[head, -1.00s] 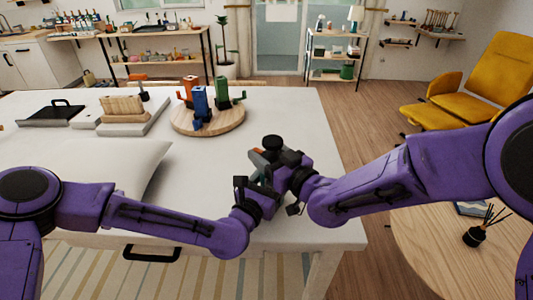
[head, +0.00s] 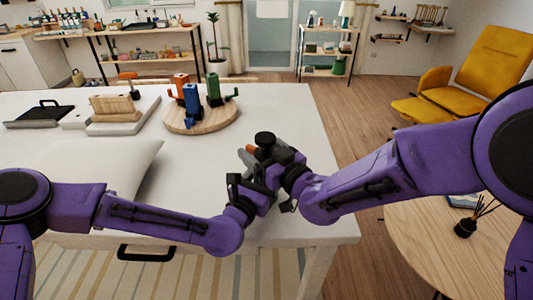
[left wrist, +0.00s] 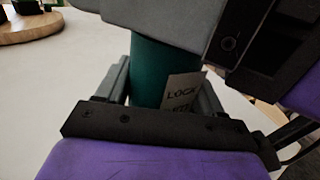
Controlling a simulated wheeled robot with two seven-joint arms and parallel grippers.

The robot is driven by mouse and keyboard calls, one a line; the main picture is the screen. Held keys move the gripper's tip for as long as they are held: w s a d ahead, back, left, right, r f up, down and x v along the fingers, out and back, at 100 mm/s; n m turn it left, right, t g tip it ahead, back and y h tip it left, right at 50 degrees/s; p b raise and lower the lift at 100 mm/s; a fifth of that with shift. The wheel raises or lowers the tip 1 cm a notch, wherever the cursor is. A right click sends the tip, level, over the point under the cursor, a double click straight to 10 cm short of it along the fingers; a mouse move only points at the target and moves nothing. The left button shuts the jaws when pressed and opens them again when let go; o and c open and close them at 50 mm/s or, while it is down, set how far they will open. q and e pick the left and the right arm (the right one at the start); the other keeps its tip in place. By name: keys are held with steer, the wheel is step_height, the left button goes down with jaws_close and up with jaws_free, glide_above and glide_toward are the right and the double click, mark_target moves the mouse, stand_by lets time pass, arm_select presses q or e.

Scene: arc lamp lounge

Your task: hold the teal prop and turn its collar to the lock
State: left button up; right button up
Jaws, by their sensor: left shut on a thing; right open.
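The teal prop (left wrist: 158,75) is an upright teal cylinder in the left wrist view, with a pale label reading "LOCK" (left wrist: 182,92). My left gripper (left wrist: 160,92) is shut on it, a grey finger on each side. In the head view the left gripper (head: 254,182) is low over the table's right part, and the arms hide the teal body. A round black knob (head: 265,139) and a small orange piece (head: 251,149) show above it. My right gripper (head: 262,158) is open, close around the upper part. The collar's marks and contact cannot be made out.
The white table (head: 285,105) bears a round wooden board (head: 222,122) with orange, blue and green props. A pale cushion (head: 100,165) lies at the left, with a black-handled tray (head: 40,116) behind it. A round wooden table (head: 420,235) stands at right.

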steer(key=v, duration=1.1)
steer(key=shift+s+d, duration=0.3)
steer(key=w+a+m, duration=0.2)
steer(key=w+m, duration=0.1)
steer(key=m, duration=0.9)
steer(key=w+a+m, duration=0.3)
steer(key=m, duration=0.9)
steer(key=w+a+m, duration=0.2)
steer(key=w+m, duration=0.1)
steer(key=m, duration=0.9)
steer(key=shift+w+a+r, duration=0.2)
steer(key=shift+w+a, duration=0.05)
steer(key=shift+w, duration=0.15)
steer(key=c, duration=1)
